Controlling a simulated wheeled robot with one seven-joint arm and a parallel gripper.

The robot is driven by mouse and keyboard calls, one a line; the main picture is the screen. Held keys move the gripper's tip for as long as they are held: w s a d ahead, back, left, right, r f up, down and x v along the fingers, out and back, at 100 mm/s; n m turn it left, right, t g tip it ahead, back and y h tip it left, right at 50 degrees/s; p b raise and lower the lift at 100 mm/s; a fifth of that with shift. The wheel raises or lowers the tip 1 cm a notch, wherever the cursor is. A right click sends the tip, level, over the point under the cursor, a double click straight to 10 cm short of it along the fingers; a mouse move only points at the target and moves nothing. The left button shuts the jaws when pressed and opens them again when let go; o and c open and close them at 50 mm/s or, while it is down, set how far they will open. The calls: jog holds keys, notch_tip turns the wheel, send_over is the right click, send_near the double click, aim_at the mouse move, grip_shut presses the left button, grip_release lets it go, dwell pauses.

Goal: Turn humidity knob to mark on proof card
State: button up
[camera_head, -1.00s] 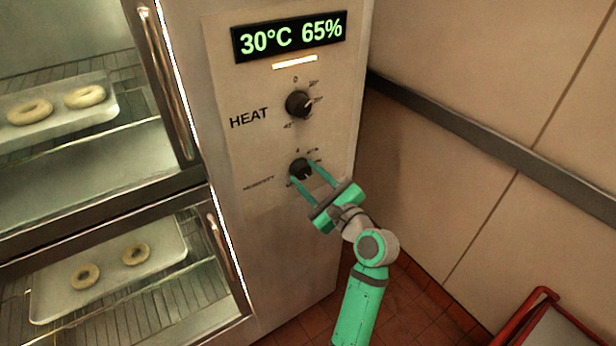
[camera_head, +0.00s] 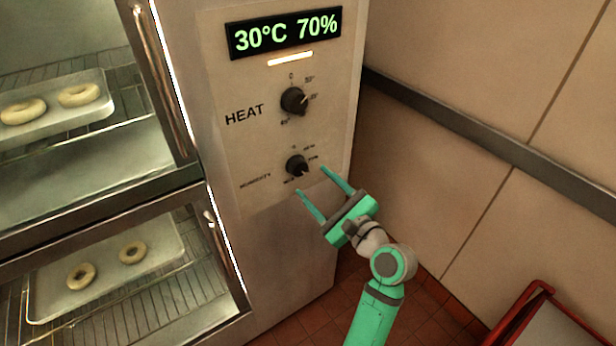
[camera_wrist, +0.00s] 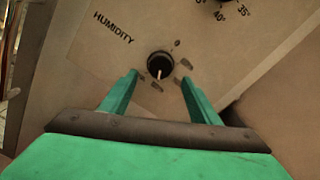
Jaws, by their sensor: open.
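The humidity knob (camera_head: 297,165) is a small black dial under the heat knob on the cabinet's panel. In the wrist view the humidity knob (camera_wrist: 160,66) has a pale pointer line aimed down in the picture, with marks around it too blurred to read. The display (camera_head: 285,33) reads 30°C 70%. My gripper (camera_head: 311,179) is open and empty, its green fingers apart from the knob, below and right of it. In the wrist view my gripper's fingertips (camera_wrist: 158,78) lie either side of and short of the knob. No proof card is recognisable in view.
The heat knob (camera_head: 293,101) sits above the humidity knob. Glass doors at left show trays (camera_head: 60,300) with dough rings. A tiled wall with a dark rail (camera_head: 470,140) stands at right. A red-framed cart (camera_head: 520,310) is at lower right.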

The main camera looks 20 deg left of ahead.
jog(key=shift+v, duration=2.6)
jog(key=s+d+f+n+t+h, duration=0.1)
jog(key=s+d+f+t+h, duration=0.2)
jog(key=f, duration=0.6)
jog(key=s+d+f+h, duration=0.3)
jog(key=f+h, duration=0.1)
jog(key=f, duration=0.5)
jog(key=s+d+f+n+h, duration=0.45)
jog(key=s+f, duration=0.35)
jog(key=s, duration=0.4)
jog(key=s+r+n+h, duration=0.1)
jog(key=s+r+n, duration=0.1)
jog(key=s+n, duration=0.5)
jog(key=s+r+n+t+h, duration=0.1)
jog(key=s+r+n, duration=0.2)
jog(key=s+n, duration=0.4)
jog(key=s, duration=0.6)
jog(key=shift+s+d+h, duration=0.3)
jog(key=shift+s+h, duration=0.05)
jog(key=shift+s, duration=0.05)
jog(key=shift+c, duration=0.3)
